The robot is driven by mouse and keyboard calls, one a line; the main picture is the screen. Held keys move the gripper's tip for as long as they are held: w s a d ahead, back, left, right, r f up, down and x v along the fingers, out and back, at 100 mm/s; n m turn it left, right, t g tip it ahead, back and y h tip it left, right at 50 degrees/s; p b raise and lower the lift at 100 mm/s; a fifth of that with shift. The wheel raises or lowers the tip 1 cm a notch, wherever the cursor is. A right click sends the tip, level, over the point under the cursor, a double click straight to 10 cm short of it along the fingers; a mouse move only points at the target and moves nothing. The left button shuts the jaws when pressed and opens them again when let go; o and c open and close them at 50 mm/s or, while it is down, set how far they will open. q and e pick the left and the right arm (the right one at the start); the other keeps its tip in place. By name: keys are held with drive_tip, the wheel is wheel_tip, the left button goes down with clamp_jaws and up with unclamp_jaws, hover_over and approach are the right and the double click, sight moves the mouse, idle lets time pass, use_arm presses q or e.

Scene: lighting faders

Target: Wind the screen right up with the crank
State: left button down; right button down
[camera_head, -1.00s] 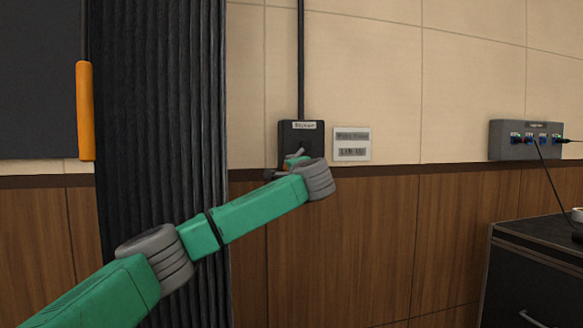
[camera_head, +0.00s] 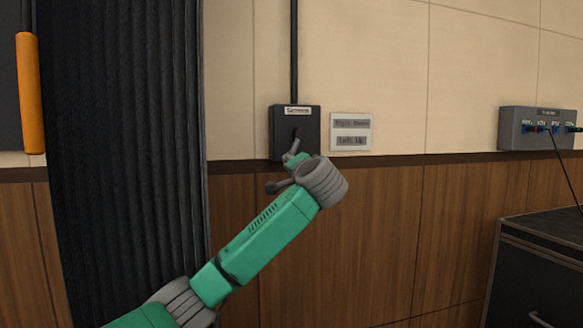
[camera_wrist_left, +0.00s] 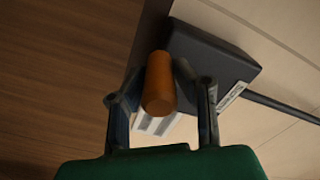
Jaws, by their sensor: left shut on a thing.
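The dark crank box (camera_head: 311,128) is fixed to the wall, with a label on top and a pole rising from it. My left gripper (camera_head: 286,169) is at the box's lower front. In the left wrist view, the orange crank handle (camera_wrist_left: 159,88) lies between the two fingers of my left gripper (camera_wrist_left: 160,92), which is shut on it. The crank box (camera_wrist_left: 210,58) is just behind it. In the head view my gripper and wrist hide the handle. I cannot make out the screen for certain. My right gripper is not in view.
A wall sign (camera_head: 351,132) right of the box appears to read right for down, left for up. A black pleated curtain (camera_head: 125,150) hangs left, beside an orange bar (camera_head: 30,93). A socket box (camera_head: 537,128) with cables and a dark cabinet (camera_head: 540,270) are at right.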

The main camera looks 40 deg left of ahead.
use_arm(q)
drive_tip(key=shift+f, duration=0.2)
drive_tip(key=c, duration=1.3)
unclamp_jaws()
drive_tip(key=shift+w, duration=0.1)
drive_tip(key=shift+a, duration=0.1)
drive_tip(key=shift+r, duration=0.1)
drive_tip(key=v, duration=1.2)
